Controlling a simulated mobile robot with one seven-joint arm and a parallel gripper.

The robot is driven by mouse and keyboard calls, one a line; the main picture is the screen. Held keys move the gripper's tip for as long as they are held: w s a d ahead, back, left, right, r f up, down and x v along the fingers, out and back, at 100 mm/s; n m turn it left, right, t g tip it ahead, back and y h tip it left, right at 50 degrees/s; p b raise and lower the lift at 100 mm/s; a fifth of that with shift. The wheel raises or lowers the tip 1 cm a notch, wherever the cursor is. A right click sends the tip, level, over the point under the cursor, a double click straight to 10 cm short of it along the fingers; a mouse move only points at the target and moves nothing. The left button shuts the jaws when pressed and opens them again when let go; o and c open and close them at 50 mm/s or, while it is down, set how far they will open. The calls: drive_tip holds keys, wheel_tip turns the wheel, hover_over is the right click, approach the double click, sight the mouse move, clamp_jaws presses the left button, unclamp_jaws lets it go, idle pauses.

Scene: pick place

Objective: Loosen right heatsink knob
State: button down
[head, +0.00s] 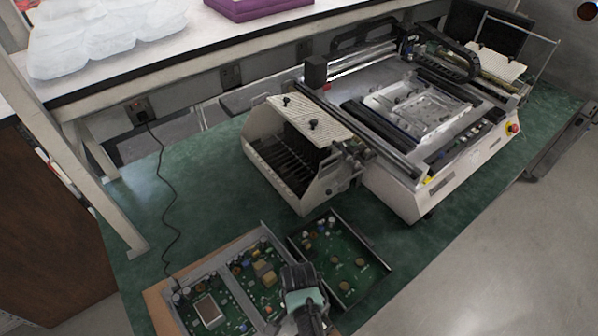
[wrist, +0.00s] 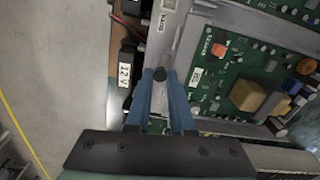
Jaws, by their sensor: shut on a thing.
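My gripper (wrist: 159,76) has two blue fingers, which are closed around a small dark round knob (wrist: 159,73) in the wrist view. The knob sits on a grey metal heatsink bar (wrist: 172,35) along the edge of a green circuit board (wrist: 225,62). How far the knob is turned cannot be told. In the head view my gripper (head: 303,290) is over the lower edge of the board assembly (head: 240,285), and its fingertips and the knob are hidden there.
A black connector labelled 12V (wrist: 126,72) lies just left of the fingers. Another green board in a dark frame (head: 340,262) is beside the assembly. A large white machine (head: 400,195) stands behind on the green mat (head: 200,185). A cable (head: 163,180) runs along the left.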

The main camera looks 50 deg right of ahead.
drive_tip(key=n, duration=0.4)
drive_tip(key=shift+n, duration=0.3)
drive_tip(key=n+p, duration=0.1)
drive_tip(key=n, duration=1.9)
drive_tip(key=shift+s+a, duration=0.1)
drive_tip(key=n, duration=0.9)
drive_tip(key=shift+n, duration=1.9)
